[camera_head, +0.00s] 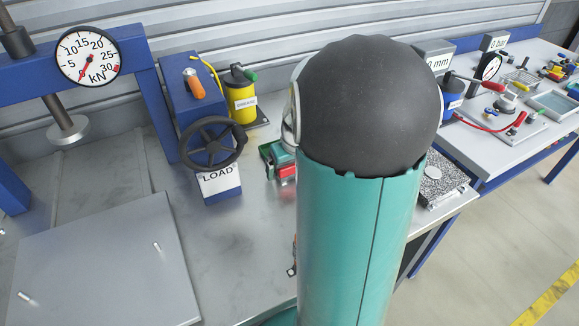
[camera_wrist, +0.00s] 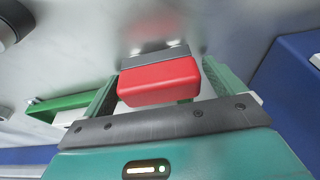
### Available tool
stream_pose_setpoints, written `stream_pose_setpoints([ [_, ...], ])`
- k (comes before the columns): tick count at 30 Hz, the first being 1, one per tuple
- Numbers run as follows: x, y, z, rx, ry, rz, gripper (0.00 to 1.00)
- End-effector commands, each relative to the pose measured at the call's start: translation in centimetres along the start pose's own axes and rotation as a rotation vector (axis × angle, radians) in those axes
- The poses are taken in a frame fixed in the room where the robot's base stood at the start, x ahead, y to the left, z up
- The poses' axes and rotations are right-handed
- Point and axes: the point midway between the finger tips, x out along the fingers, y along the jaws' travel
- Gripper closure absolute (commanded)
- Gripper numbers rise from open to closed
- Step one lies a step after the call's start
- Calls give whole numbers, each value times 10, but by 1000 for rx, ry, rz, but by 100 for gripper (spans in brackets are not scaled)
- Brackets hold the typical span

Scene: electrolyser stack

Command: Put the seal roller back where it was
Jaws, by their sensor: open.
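I cannot pick out the seal roller for certain. In the wrist view, a red block (camera_wrist: 158,82) with a grey metal piece (camera_wrist: 155,57) at its far end sits between the two green fingers of my gripper (camera_wrist: 165,85). My gripper is open, with one finger on each side of the red block; I cannot tell whether either touches it. In the head view, the red block (camera_head: 287,171) shows small above the steel bench, beside my arm. My large teal and black arm links hide most of my gripper and the bench behind them.
A blue press with a force dial (camera_head: 88,57) and a LOAD handwheel (camera_head: 210,143) stands left on the steel bench (camera_head: 245,245). A grey plate (camera_head: 100,265) lies in front. A yellow grease canister (camera_head: 240,95) stands behind. A second bench (camera_head: 480,150) on the right is crowded.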

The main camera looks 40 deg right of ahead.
Motion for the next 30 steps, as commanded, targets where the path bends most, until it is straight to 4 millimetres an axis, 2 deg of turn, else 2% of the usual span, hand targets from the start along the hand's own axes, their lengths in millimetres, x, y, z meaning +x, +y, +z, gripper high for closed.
stream_pose_setpoints([
  [5,-25,0,-1,-1,6,3,6],
  [12,-78,0,-1,-2,7,2,6],
  [18,-110,0,-1,-1,3,2,6],
  [23,-120,0,0,-1,1,1,6],
  [30,-120,0,0,0,1,1,6],
])
